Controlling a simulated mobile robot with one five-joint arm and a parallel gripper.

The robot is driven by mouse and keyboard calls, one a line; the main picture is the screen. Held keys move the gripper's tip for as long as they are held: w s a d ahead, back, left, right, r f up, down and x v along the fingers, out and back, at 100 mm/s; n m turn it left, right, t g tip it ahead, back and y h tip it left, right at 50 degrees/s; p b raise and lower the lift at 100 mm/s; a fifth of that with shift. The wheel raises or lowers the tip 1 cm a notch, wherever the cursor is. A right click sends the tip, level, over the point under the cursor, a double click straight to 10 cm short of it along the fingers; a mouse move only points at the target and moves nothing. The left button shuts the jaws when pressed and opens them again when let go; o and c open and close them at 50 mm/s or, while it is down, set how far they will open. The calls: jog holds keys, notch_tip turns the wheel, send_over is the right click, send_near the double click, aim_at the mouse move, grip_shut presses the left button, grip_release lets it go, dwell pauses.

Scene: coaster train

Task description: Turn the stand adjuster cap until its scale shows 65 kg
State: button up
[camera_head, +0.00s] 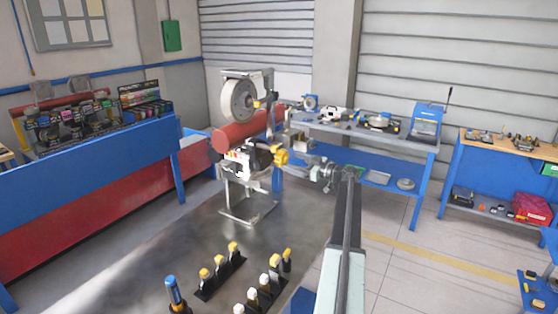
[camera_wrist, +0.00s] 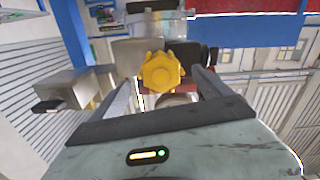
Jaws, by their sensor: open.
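The yellow adjuster cap (camera_head: 281,157) sits on the right side of the stand (camera_head: 245,208), facing my arm. In the wrist view the lobed yellow cap (camera_wrist: 162,72) is near the centre, in front of a clear and grey housing (camera_wrist: 140,50). My gripper (camera_head: 299,162) is beside the cap on its right in the head view. In the wrist view my gripper (camera_wrist: 163,82) is open, with one finger on each side of the cap and visible gaps. I cannot tell how far the fingertips reach along it. No scale reading is legible.
A large wheel (camera_head: 238,100) and a red cylinder (camera_head: 240,131) are at the stand. Several yellow-topped tools stand in black racks (camera_head: 220,276) on the grey surface in front. A blue bench (camera_head: 385,137) with tools is behind my arm, and a blue counter (camera_head: 90,165) is at left.

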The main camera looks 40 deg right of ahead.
aim_at(285, 160)
jog(key=x, duration=0.6)
jog(key=shift+s, duration=0.1)
jog(key=shift+c, duration=0.3)
jog(key=c, duration=1)
jog(key=shift+a+f, duration=0.1)
jog(key=c, duration=0.3)
jog(key=shift+m, duration=0.4)
